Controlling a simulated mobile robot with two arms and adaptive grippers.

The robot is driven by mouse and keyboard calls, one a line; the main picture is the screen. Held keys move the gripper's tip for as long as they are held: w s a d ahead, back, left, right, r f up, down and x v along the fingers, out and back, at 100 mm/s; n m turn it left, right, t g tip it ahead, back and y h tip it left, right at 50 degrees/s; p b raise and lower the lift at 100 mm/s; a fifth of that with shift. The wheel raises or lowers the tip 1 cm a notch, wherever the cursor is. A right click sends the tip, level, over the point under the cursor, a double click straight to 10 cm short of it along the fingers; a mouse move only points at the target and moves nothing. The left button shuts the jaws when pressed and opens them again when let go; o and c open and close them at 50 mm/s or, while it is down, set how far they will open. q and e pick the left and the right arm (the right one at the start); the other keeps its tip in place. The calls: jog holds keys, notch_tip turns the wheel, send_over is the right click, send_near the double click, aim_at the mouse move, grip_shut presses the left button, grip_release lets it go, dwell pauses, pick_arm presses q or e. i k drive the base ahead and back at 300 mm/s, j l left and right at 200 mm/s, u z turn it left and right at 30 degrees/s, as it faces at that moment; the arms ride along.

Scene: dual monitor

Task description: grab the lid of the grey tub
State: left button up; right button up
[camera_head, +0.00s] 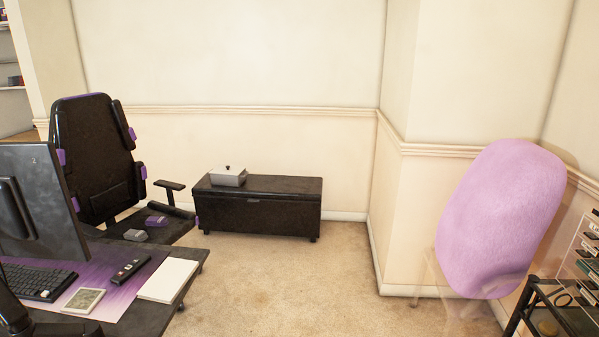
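The grey tub (229,179) stands on the left part of a low black chest (265,212) against the far wall. Its lid (228,170) is pale grey with a small dark knob on top, and appears to sit on the tub. Neither of my grippers shows in the head view, so I cannot see whether they are open or shut. The tub is well away from the camera, across the carpet.
A black desk (225,258) with a monitor (40,200) and keyboard (38,282) is at the left. A black and purple chair (92,155) stands behind it. A pink fuzzy chair (503,215) and dark rack (560,310) are at the right. Carpet (300,285) between is clear.

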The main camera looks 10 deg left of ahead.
aim_at(230, 170)
jog(key=i, duration=2.2)
jog(key=i+u, duration=0.3)
jog(key=i, duration=0.25)
jog(key=i+u, duration=0.3)
jog(key=i, duration=0.2)
jog(key=i+l+u, duration=0.3)
jog(key=i, duration=0.2)
jog(key=i+l+u, duration=0.3)
jog(key=i, duration=0.25)
